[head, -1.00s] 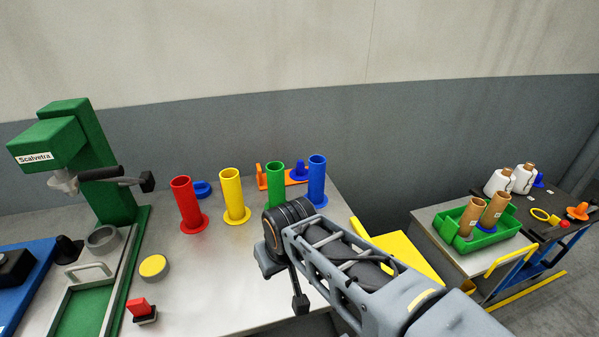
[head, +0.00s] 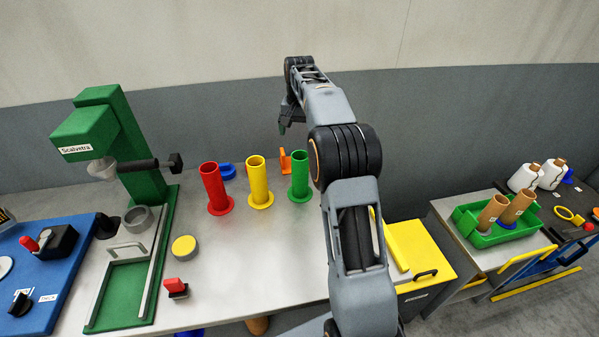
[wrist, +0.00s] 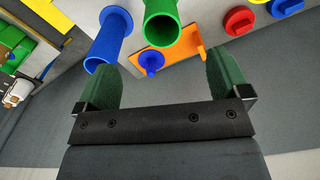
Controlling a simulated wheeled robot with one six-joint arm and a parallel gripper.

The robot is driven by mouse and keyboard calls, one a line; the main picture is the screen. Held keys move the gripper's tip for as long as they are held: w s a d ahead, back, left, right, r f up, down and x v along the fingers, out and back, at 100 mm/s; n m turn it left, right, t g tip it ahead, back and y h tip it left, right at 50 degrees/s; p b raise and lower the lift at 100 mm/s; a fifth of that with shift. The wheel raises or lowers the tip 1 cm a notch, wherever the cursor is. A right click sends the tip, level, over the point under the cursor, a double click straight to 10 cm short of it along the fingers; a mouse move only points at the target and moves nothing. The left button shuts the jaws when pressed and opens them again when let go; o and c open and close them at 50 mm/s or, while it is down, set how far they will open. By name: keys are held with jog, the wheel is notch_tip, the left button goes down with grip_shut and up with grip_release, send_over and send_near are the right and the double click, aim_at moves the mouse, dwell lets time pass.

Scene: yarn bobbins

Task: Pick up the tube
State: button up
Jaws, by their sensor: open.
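Two brown cardboard tubes, a left one (head: 491,212) and a right one (head: 517,205), lean in a green bin (head: 470,229) on a cart at the right of the head view. Red (head: 214,187), yellow (head: 258,182) and green (head: 299,175) flanged cylinders stand upright on the metal table. A blue cylinder (wrist: 108,40) shows in the wrist view; my arm hides it in the head view. My gripper (wrist: 160,78) is open and empty, its green fingers apart. In the head view its tip (head: 284,126) is above the table's back edge, far from the bin.
An orange stand (wrist: 172,54) with a blue peg lies behind the cylinders. A green press (head: 120,145) stands at the left, near a yellow button (head: 184,246) and a red switch (head: 176,287). White yarn bobbins (head: 525,177) stand beyond the bin. The table's front middle is clear.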

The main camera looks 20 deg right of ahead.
aim_at(300, 162)
jog(key=shift+w+d+f+p, duration=0.2)
jog(key=shift+w+f+p, duration=0.15)
jog(key=shift+f, duration=2.05)
jog(key=shift+w+d+f+p, duration=0.25)
jog(key=shift+f+p, duration=0.15)
jog(key=shift+f, duration=2)
jog(key=shift+w+d+f+p, duration=0.15)
jog(key=shift+w+f+p, duration=0.2)
jog(key=shift+f, duration=2.05)
jog(key=shift+c, duration=0.3)
jog(key=c, duration=1.2)
jog(key=shift+o, duration=0.2)
notch_tip(300, 162, up, 10)
jog(key=b, duration=0.1)
jog(key=shift+a, duration=0.1)
